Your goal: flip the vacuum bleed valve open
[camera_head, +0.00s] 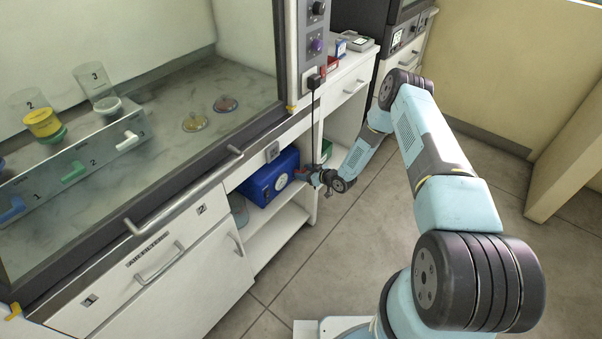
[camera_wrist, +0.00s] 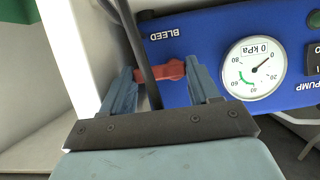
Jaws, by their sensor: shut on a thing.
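The blue vacuum pump box (camera_head: 270,178) stands on the shelf under the hood; its blue front panel (camera_wrist: 205,30) fills the upper right of the wrist view. The red bleed valve handle (camera_wrist: 160,72) lies roughly crosswise below the word BLEED. My gripper (camera_wrist: 165,80) has a finger at each end of the red handle and is shut on it. In the head view my gripper (camera_head: 310,176) is small at the pump's right side, and the valve is hard to make out there. The round gauge (camera_wrist: 253,68) beside it is marked 0 kPa.
A black cable (camera_wrist: 140,50) runs down past the valve, close to my fingers; it hangs from the plug (camera_head: 314,83). A white cabinet wall (camera_wrist: 80,45) stands close left of the gripper. A green box (camera_head: 324,168) sits right of the pump. Floor at right is clear.

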